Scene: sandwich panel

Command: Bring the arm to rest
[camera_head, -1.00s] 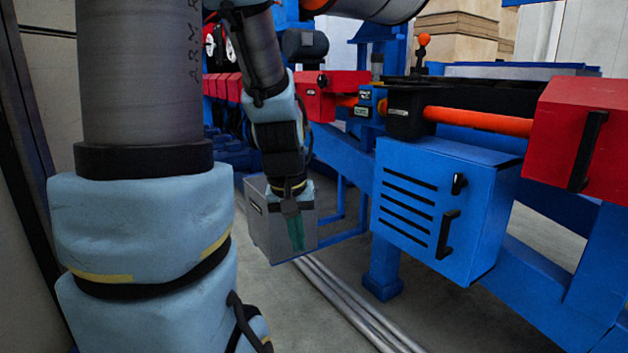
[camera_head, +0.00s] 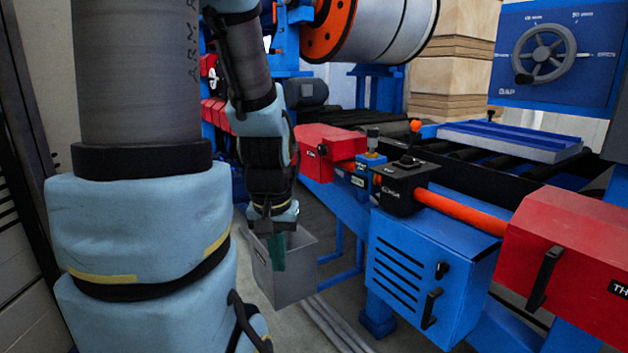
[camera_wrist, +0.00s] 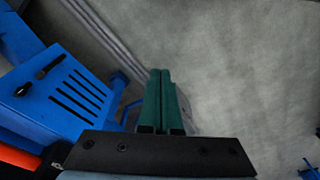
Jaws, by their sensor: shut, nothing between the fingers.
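My gripper (camera_head: 278,252) hangs pointing down at the end of my arm in the head view. Its green fingers are together and nothing is between them. It stands in front of a grey open-topped box (camera_head: 290,285), overlapping it in the picture; I cannot tell the depth between them.
A blue vented cabinet (camera_head: 415,275) with black handles stands right of my gripper, below a red-orange bar (camera_head: 460,212). Red housings (camera_head: 570,255) and a handwheel panel (camera_head: 555,55) are farther right. Metal rails (camera_wrist: 105,35) run along the grey floor.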

